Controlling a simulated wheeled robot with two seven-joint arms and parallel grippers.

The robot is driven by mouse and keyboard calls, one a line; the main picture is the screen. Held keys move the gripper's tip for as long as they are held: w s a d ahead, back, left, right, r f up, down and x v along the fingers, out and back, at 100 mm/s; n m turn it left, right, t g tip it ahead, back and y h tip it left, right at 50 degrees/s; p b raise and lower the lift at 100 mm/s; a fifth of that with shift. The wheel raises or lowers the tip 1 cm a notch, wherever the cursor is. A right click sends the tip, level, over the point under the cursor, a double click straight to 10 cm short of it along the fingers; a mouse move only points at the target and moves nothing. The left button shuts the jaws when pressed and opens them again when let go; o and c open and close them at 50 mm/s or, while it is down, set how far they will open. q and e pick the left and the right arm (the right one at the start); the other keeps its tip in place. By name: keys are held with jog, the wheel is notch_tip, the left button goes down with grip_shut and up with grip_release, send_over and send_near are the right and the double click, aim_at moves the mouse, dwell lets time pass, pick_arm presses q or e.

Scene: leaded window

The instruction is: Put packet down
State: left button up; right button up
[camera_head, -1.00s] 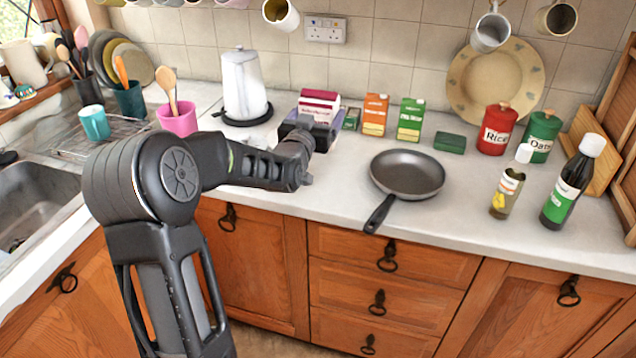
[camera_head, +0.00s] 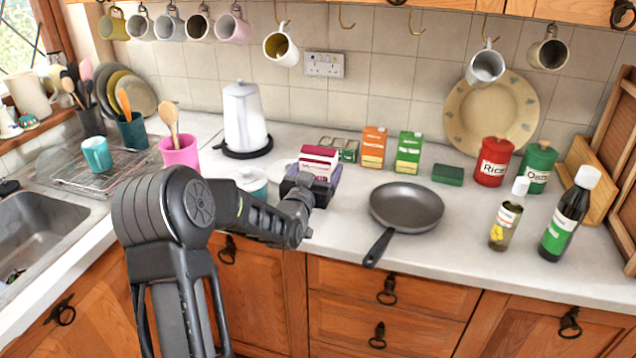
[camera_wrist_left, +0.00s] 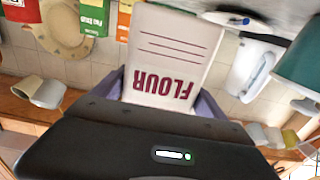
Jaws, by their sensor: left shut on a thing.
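The white flour packet (camera_head: 319,158) has a dark red top and is upright over the worktop, left of the frying pan. My left gripper (camera_head: 312,186) is shut on it, with purple fingers on either side. In the left wrist view the packet (camera_wrist_left: 172,55) appears upside down, with FLOUR in red letters, between the fingers of the gripper (camera_wrist_left: 160,95). The packet's base is hidden by the gripper in the head view, so I cannot tell whether it touches the worktop. My right gripper is not in view.
A frying pan (camera_head: 406,206) lies right of the packet. Orange (camera_head: 374,146) and green (camera_head: 409,152) cartons and a small green box (camera_head: 447,175) stand behind. A kettle (camera_head: 245,118) and a teal-and-white pot (camera_head: 252,182) are to the left. Bare worktop (camera_head: 340,230) lies in front.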

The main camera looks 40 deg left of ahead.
pick_arm(q)
jog(key=shift+f+p, duration=0.45)
jog(key=shift+f, duration=1.5)
jog(key=shift+f+b, duration=0.25)
jog(key=shift+b, duration=0.1)
jog(key=o, duration=1.9)
jog(key=shift+r, duration=0.1)
jog(key=shift+r+p, duration=0.2)
jog(key=shift+p, duration=0.25)
jog(key=b+v, duration=0.3)
jog(key=v, duration=0.9)
jog(key=shift+f, duration=0.15)
